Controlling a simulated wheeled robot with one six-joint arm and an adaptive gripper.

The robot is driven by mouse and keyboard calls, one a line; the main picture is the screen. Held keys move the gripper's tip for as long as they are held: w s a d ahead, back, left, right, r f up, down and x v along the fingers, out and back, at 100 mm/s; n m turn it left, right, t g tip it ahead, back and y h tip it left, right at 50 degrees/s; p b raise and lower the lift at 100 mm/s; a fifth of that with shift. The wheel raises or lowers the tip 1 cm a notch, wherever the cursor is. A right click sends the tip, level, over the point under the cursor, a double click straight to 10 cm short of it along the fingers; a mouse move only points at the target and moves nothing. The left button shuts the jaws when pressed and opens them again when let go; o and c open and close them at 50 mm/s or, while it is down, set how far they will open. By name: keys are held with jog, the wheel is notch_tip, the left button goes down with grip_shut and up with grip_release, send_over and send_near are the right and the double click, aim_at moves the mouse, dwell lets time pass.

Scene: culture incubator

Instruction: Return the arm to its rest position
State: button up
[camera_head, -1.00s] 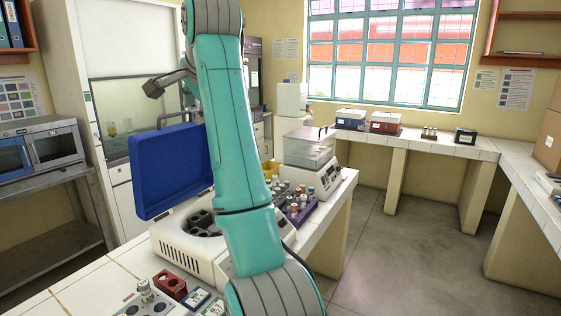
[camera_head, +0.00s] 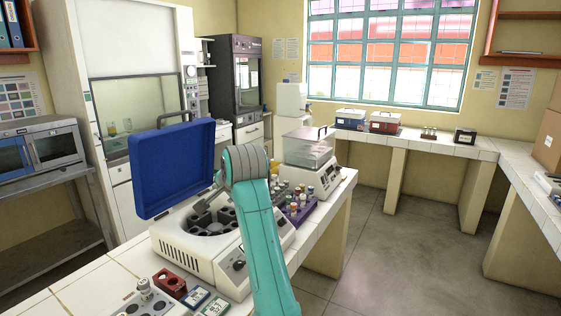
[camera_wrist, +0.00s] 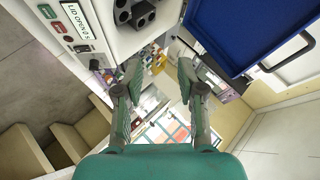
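My teal arm (camera_head: 258,235) rises from the lower edge of the head view to a grey joint in front of the open centrifuge. In the wrist view my gripper (camera_wrist: 158,82) has its two grey fingers spread apart, with nothing between them. In the head view the gripper is mostly hidden behind the arm; a small grey part shows over the centrifuge bowl.
The white centrifuge (camera_head: 185,252) has its blue lid (camera_head: 175,168) raised. Behind it stand a purple tube rack (camera_head: 300,211) and a clear-covered device (camera_head: 308,150). A red rack (camera_head: 170,283) lies in front. The floor at right is clear.

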jog(key=s+d+f, duration=0.2)
jog(key=d+f, duration=0.1)
jog(key=f, duration=0.6)
jog(key=s+d+f+n+t, duration=0.15)
jog(key=d+f, duration=0.25)
jog(key=f, duration=0.4)
jog(key=s+d+f, duration=0.2)
jog(key=d+f, duration=0.1)
jog(key=f, duration=0.6)
jog(key=s+d+f+n+h, duration=0.1)
jog(key=s+d+f, duration=0.4)
jog(key=s+f, duration=0.25)
jog(key=s+d+f+h, duration=0.1)
jog(key=s+d+f, duration=0.4)
jog(key=s+f, duration=0.25)
jog(key=s+d+f+n+t, duration=0.15)
jog(key=s+d, duration=0.25)
jog(key=s, duration=0.8)
jog(key=s+d+f+n+t, duration=0.15)
jog(key=s+d, duration=0.35)
jog(key=s, duration=0.7)
jog(key=s+d+r+h, duration=0.1)
jog(key=s+r, duration=0.5)
jog(key=s, duration=0.4)
jog(key=s+d+r+n+h, duration=0.1)
jog(key=s+d+r, duration=0.1)
jog(key=s+r, duration=0.5)
jog(key=s, duration=0.4)
jog(key=shift+d+t, duration=0.25)
jog(key=shift+t, duration=0.1)
